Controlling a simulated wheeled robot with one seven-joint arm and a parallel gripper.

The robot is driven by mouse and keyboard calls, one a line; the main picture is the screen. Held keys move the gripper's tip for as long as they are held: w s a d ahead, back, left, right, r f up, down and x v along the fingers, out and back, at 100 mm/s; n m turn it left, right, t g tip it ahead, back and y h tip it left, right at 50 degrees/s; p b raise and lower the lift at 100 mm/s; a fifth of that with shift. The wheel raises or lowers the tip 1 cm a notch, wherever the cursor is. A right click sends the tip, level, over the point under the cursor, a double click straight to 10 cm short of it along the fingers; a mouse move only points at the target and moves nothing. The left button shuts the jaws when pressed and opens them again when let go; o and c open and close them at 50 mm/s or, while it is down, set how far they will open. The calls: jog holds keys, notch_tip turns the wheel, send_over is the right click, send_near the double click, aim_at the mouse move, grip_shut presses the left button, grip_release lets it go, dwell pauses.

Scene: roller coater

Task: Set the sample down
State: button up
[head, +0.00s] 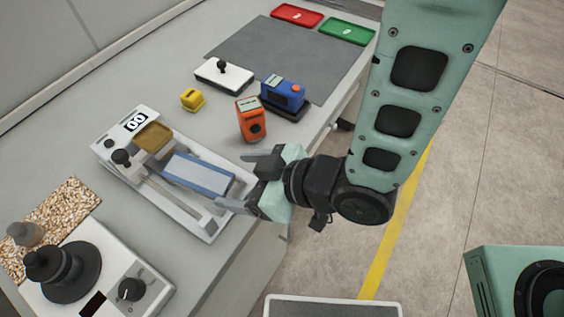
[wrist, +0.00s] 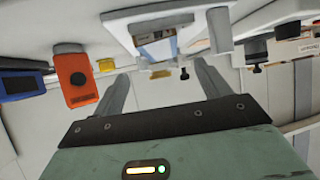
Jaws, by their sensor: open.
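The sample looks to be a flat blue-grey panel (head: 200,173), lying on the bed of the white coater (head: 207,224). In the wrist view the panel (wrist: 154,45) shows ahead of the fingers, near the top. My gripper (head: 236,181) is open at the panel's near right end, one finger towards each side of it. In the wrist view the open fingers (wrist: 163,82) have nothing clasped between them. Whether a finger touches the panel or the coater, I cannot tell.
An orange meter (head: 252,120) and a blue device (head: 283,94) stand close behind my gripper. A yellow block (head: 193,100) and a white block with a black knob (head: 224,76) are farther back. Red (head: 297,15) and green (head: 346,32) trays lie beyond the bare grey mat (head: 290,50).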

jog(key=p+v, duration=0.8)
jog(key=p, duration=0.6)
jog(key=shift+p, duration=0.3)
